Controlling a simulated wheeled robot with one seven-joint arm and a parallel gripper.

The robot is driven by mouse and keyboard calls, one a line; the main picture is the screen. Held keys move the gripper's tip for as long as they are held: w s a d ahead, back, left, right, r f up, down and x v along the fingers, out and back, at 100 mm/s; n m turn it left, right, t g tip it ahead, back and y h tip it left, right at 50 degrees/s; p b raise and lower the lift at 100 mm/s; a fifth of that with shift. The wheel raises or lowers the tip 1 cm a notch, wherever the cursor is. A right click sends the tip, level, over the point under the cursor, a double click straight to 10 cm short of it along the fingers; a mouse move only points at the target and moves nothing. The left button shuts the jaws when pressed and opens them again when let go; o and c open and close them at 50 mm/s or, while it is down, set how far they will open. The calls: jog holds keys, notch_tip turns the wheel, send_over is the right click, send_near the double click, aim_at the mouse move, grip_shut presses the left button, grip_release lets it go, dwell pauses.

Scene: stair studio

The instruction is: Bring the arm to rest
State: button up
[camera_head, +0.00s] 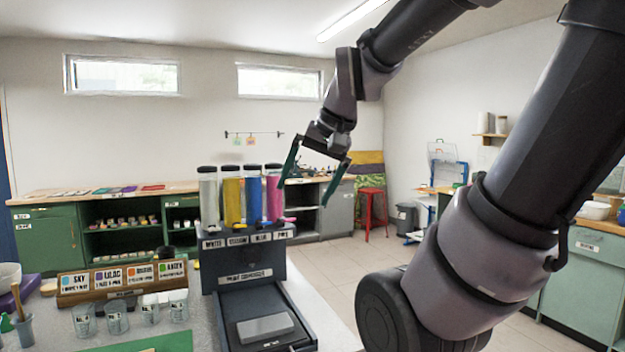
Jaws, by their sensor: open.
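My gripper (308,190) hangs from my arm, which reaches in from the upper right. Its two green fingers are spread wide apart and point down, with nothing between them. It is up in the air, right of the paint dispenser (243,258). The left finger shows close to the pink tube (273,200) in the picture; I cannot tell the gap in depth. My arm is bent, with its big links across the right side of the view.
The dispenser holds white, yellow, blue and pink tubes, with a grey block (265,328) on its tray. A labelled wooden card rack (120,282) and several glasses (117,318) stand left on the table. A red stool (371,207) stands on the open floor behind.

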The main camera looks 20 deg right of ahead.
jog(key=shift+s+d+r+n+t, duration=0.1)
jog(key=shift+s+r+n+t, duration=0.1)
jog(key=shift+s+r+t, duration=0.35)
jog(key=shift+s+d+r+n+t, duration=0.1)
jog(key=shift+s+r+n+t, duration=0.2)
jog(key=shift+s, duration=0.35)
jog(key=shift+f, duration=0.1)
dwell(0.4)
